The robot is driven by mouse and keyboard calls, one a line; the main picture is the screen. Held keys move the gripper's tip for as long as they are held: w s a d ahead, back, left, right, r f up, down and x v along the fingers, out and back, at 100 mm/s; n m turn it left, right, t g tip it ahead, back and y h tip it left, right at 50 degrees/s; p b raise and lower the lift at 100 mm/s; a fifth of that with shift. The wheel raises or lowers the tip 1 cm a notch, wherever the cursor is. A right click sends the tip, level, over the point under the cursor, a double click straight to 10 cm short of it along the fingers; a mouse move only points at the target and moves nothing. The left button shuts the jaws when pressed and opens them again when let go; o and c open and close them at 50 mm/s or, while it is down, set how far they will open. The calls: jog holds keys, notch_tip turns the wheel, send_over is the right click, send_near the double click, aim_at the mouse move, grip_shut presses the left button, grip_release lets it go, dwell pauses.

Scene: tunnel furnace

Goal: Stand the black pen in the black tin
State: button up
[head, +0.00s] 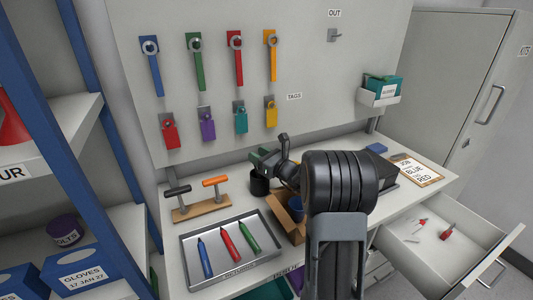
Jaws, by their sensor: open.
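My gripper (272,155) is open above the back middle of the bench, seen partly from behind my dark arm. A small black cylinder, which looks like the black tin (259,187), stands upright on the bench just below the gripper. Its mouth is partly hidden by the gripper. I cannot make out a black pen; my arm hides part of the bench. A greenish shape shows at the gripper, too small to identify.
A grey tray (185,268) at the front holds blue (205,258), red (230,243) and green (249,236) pens. Left of the tin is a wooden rack (201,207) with two handled tools. A cardboard box (283,222) sits beside my arm. An open drawer (425,255) juts out right.

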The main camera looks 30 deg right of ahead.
jog(key=s+a+r, duration=0.3)
jog(key=s+r, duration=0.7)
jog(key=s, duration=0.3)
jog(key=shift+s+r, duration=0.35)
jog(key=shift+s, duration=0.05)
dwell(0.3)
jog(key=s+a+f+n+g+h+p, duration=0.1)
jog(key=s+a+f+n+g, duration=0.25)
jog(key=f+n+g, duration=0.4)
jog(key=s+a+f+n+g, duration=0.3)
jog(key=s+f+n+g, duration=0.15)
jog(key=n, duration=0.55)
jog(key=s+a+r+n+g+h+p, duration=0.1)
jog(key=s+a+n+h+p, duration=0.2)
jog(key=n, duration=1.1)
jog(key=s+h, duration=0.3)
jog(key=s, duration=0.1)
jog(key=shift+s+r+g, duration=0.25)
jog(key=shift+r+g, duration=0.05)
jog(key=shift+r, duration=0.05)
